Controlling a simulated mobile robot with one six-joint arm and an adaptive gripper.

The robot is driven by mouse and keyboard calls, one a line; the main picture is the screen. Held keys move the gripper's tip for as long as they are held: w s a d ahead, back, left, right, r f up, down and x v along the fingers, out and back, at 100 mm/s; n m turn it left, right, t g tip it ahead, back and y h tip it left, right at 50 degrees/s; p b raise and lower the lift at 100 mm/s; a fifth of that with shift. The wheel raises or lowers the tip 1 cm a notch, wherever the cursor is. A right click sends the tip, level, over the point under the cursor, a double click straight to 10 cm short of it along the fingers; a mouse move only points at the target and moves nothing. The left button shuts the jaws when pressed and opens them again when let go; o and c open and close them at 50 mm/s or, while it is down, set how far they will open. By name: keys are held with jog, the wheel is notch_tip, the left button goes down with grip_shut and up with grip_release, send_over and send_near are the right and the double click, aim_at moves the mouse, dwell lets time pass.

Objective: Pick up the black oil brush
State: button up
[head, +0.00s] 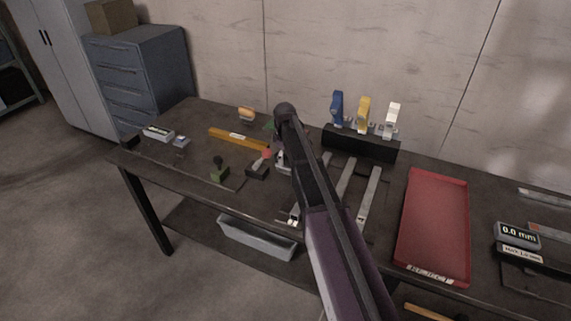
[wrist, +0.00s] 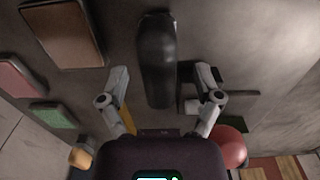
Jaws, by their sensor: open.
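A dark, glossy, rounded long thing (wrist: 156,60), which looks like the black oil brush, shows in the upper middle of the wrist view. My gripper (wrist: 162,80) is open, with one finger on each side of its lower part and a gap on both sides. I cannot tell how far below the fingertips it lies. In the head view my gripper (head: 283,160) is over the middle of the workbench, mostly behind my arm. I cannot make out the brush there; my arm covers that spot.
A red ball (wrist: 229,147) is close to the right finger.

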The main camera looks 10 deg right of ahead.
jog(key=shift+f, duration=0.25)
dwell(0.4)
grip_shut()
dwell(0.4)
